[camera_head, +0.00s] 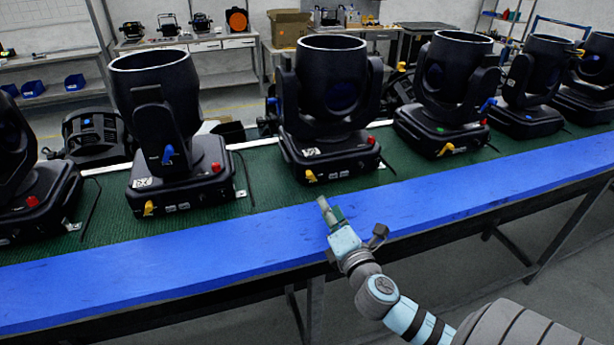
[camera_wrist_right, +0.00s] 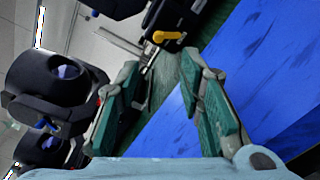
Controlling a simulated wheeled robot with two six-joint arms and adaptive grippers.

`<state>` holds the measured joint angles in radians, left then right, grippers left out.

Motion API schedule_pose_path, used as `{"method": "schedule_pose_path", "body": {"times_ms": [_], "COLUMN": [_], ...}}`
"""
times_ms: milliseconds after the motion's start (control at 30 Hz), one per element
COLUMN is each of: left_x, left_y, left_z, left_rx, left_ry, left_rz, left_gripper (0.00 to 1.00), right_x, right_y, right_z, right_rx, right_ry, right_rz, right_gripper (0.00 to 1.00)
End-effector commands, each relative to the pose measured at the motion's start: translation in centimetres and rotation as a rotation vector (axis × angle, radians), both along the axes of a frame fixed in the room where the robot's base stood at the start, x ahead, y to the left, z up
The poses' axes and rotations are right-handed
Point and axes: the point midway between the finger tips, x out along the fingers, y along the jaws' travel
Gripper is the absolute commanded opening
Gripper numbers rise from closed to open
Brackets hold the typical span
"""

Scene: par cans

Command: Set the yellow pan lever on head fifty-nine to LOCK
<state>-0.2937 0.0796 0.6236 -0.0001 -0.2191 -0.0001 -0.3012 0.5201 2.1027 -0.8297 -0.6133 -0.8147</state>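Black moving heads stand in a row on the green bench mat. The middle head (camera_head: 328,100) has a yellow lever (camera_head: 311,176) at its base's front left corner, a red knob and a white number label too small to read surely. The left head (camera_head: 165,110) has a yellow lever (camera_head: 149,208) and the right head (camera_head: 450,85) one too (camera_head: 446,149). I cannot tell which is fifty-nine. My right gripper (camera_head: 326,208) is over the blue front strip, just below the middle head's lever. In the wrist view it (camera_wrist_right: 163,78) is open and empty, with a yellow lever (camera_wrist_right: 163,37) beyond the fingertips.
The blue strip (camera_head: 470,204) along the bench front is clear apart from my arm. Black cables lie on the green mat (camera_head: 262,185) between the heads. More heads stand at both ends of the row. Shelves, a cardboard box (camera_head: 288,27) and work tables are behind.

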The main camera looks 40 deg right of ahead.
Motion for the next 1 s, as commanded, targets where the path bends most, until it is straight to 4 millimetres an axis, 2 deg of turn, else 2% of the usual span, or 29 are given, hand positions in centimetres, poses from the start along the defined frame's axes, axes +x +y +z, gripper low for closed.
{"method": "schedule_pose_path", "body": {"times_ms": [300, 500, 633, 833, 867, 1000], "left_x": [-1.3, -0.7, -0.4, -0.5, -0.5, -0.5], "left_y": [0.0, 0.0, 0.0, 0.0, 0.0, 0.0], "left_z": [0.4, 0.4, 0.4, 0.4, 0.4, 0.4], "left_rx": [0.001, 0.0, 0.0, 0.0, 0.0, 0.0], "left_ry": [0.022, 0.012, 0.007, 0.008, 0.008, 0.009], "left_rz": [0.001, 0.001, 0.001, 0.001, 0.001, 0.001], "left_gripper": [0.4, 0.4, 0.4, 0.4, 0.4, 0.4], "right_x": [7.8, 11.1, 11.8, 11.8, 11.8, 11.8], "right_y": [-2.8, -3.9, -4.1, -4.1, -4.1, -4.1], "right_z": [0.1, 0.0, 0.0, -0.1, -0.1, 0.0], "right_rx": [0.003, 0.001, 0.002, 0.001, 0.001, 0.001], "right_ry": [-0.003, 0.0, 0.001, 0.001, 0.001, 0.001], "right_rz": [-0.003, -0.001, 0.0, 0.0, 0.0, 0.0], "right_gripper": [0.34, 0.34, 0.34, 0.34, 0.33, 0.1]}}
